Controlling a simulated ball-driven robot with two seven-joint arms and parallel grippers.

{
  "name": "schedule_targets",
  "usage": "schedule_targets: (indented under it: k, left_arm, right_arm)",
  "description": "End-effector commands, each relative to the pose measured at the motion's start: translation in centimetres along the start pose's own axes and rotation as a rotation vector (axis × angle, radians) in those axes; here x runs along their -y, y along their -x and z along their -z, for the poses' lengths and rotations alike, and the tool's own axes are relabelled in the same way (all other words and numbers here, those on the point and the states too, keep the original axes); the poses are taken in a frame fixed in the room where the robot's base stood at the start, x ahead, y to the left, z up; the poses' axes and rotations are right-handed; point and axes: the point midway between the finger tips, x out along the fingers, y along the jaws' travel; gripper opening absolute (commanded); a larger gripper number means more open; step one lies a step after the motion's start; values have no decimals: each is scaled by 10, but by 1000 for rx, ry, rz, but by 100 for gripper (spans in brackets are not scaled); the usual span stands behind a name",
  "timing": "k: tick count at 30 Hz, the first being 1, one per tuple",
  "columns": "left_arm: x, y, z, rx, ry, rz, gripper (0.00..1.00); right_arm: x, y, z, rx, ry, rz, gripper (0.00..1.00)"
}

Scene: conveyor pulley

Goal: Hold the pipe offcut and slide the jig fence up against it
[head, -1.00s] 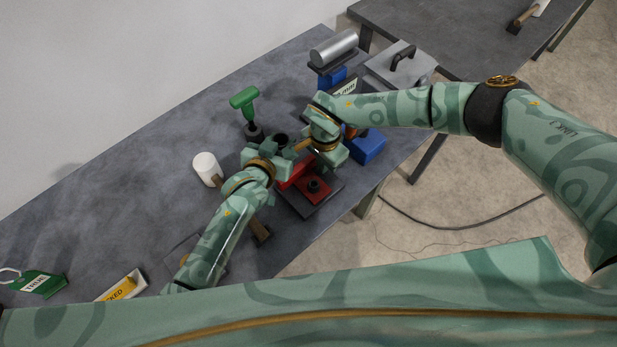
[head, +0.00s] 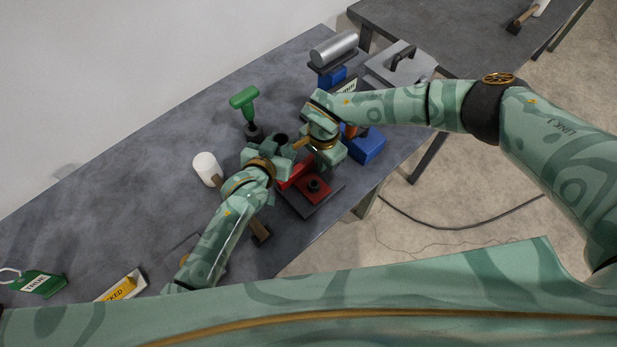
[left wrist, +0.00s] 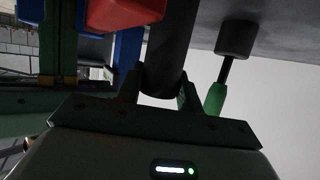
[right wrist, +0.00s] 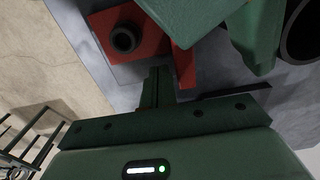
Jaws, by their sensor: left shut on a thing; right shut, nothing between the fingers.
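The pipe offcut is a dark upright tube whose open top (head: 281,139) shows in the head view. My left gripper (head: 284,150) is shut on it. In the left wrist view the pipe (left wrist: 167,48) passes between the two fingers. The red jig fence (head: 292,178), with a black knob on its plate, sits on a dark base (head: 303,207) below the pipe. It also shows in the right wrist view (right wrist: 185,68). My right gripper (right wrist: 157,88) is shut and empty, beside the fence. Contact between fence and pipe cannot be told.
A green-handled tool (head: 244,98) stands behind the pipe. A white-headed mallet (head: 206,168) lies left, partly under my left arm. A blue bin (head: 365,147), a grey lidded box (head: 400,66) and a metal cylinder (head: 334,47) are at right. The left tabletop is largely clear.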

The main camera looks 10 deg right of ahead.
Motion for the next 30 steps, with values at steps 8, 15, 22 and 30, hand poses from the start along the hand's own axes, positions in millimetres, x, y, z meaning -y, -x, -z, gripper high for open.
schedule_targets:
  k: [8,15,22,30]
  left_arm:
    - [0,0,0,0,0,0,0]
    - [0,0,0,0,0,0,0]
    - [0,0,0,0,0,0,0]
    - [0,0,0,0,0,0,0]
  right_arm:
    - [6,0,0,-1,0,0,0]
    - [11,0,0,-1,0,1,0]
    - [16,0,0,-1,0,1,0]
    - [21,0,0,-1,0,2,0]
